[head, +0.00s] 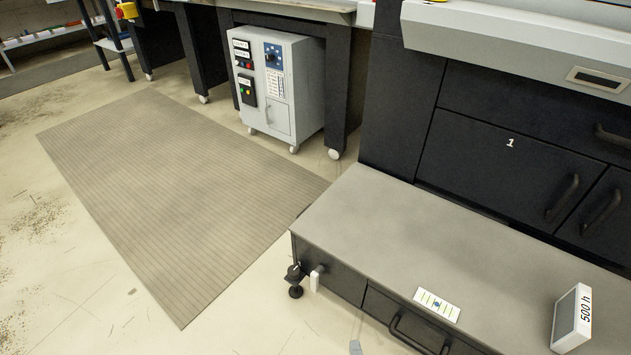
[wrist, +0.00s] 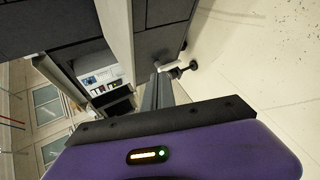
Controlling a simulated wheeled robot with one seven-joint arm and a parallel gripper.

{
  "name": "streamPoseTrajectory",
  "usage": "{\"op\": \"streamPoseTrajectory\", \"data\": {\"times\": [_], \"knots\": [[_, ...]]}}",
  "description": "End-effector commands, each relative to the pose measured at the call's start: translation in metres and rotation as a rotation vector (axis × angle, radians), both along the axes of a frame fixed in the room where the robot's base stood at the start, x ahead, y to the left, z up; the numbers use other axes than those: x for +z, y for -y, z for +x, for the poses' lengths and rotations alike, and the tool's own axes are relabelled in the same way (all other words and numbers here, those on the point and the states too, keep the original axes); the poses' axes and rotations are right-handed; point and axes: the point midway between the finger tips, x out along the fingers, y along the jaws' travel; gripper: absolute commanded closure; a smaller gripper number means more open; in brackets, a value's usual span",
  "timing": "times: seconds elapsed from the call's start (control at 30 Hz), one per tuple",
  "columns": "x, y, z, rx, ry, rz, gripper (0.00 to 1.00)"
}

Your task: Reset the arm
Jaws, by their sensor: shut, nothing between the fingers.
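My gripper (wrist: 158,82) shows in the wrist view, its dark narrow fingers together and empty beyond the purple wrist housing (wrist: 210,150). The housing carries a small lit indicator with a green light. The fingers point toward the end of the low grey-topped step and its black foot, seen sideways, and appear apart from them. My arm and gripper do not show in the head view.
The low grey step (head: 375,225) stands before a black machine (head: 490,135), with a "500 h" block (head: 573,318) and a small label card (head: 437,305) on it. A grey wheeled cabinet (head: 270,85) stands behind. A ribbed mat (head: 175,195) and open floor lie left.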

Motion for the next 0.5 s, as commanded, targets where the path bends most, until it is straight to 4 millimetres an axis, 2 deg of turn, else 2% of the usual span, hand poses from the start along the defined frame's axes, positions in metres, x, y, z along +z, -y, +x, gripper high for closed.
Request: {"op": "streamPoseTrajectory", "data": {"times": [0.03,0.2,0.4,0.5], "knots": [[0.011,0.001,-0.018,-0.034,0.015,0.146,1.00],[0.066,0.009,-0.068,-0.164,0.072,0.647,1.00],[0.143,0.037,-0.126,-0.307,0.137,1.117,1.00],[0.182,0.054,-0.154,-0.372,0.172,1.298,1.00]]}}
